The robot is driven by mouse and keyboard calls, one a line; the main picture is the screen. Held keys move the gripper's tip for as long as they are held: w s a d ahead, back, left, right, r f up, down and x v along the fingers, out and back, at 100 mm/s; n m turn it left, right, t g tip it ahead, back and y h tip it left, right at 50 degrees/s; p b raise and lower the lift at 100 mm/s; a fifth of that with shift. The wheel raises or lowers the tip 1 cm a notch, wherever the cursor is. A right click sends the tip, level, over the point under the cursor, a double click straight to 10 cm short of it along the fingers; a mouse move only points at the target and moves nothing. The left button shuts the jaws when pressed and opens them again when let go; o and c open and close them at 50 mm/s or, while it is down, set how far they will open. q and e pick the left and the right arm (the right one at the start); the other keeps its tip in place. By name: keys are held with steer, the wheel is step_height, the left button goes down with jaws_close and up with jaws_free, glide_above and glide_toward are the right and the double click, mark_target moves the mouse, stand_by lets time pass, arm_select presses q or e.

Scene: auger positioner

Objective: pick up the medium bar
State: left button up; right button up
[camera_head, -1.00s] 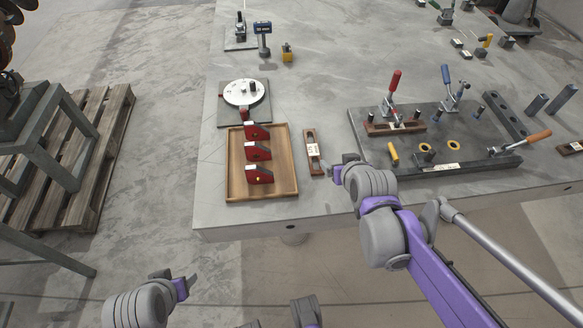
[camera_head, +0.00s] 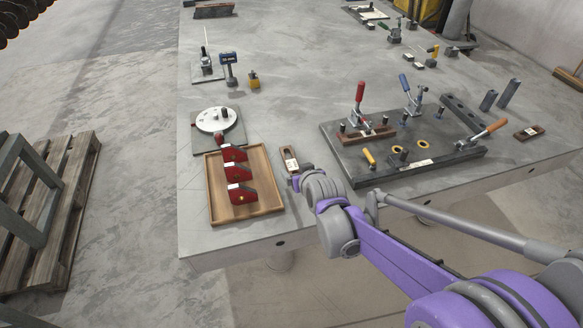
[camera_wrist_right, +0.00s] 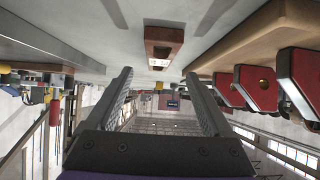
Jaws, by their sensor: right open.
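A brown bar with a white label (camera_head: 289,158) lies on the table just right of the wooden tray; I take it for the medium bar, though its size name is not readable. It also shows in the right wrist view (camera_wrist_right: 163,34), ahead of and between my fingers. My right gripper (camera_head: 294,181) is at the bar's near end and partly hides it. In the right wrist view the right gripper (camera_wrist_right: 163,100) has its two fingers wide apart with nothing between them. My left gripper is out of view.
The wooden tray (camera_head: 213,196) with red blocks (camera_head: 240,193) stands close left of the bar. A dark fixture plate (camera_head: 351,165) with toggle clamps and another brown bar (camera_head: 380,133) stands right. One more labelled bar (camera_head: 529,132) lies far right. A round dial (camera_head: 215,120) stands behind the tray.

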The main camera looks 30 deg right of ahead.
mark_target(293, 165)
steer(key=b+x, duration=0.1)
steer(key=x, duration=0.4)
steer(key=shift+w, duration=0.1)
jaws_close()
stand_by(0.3)
stand_by(1.0)
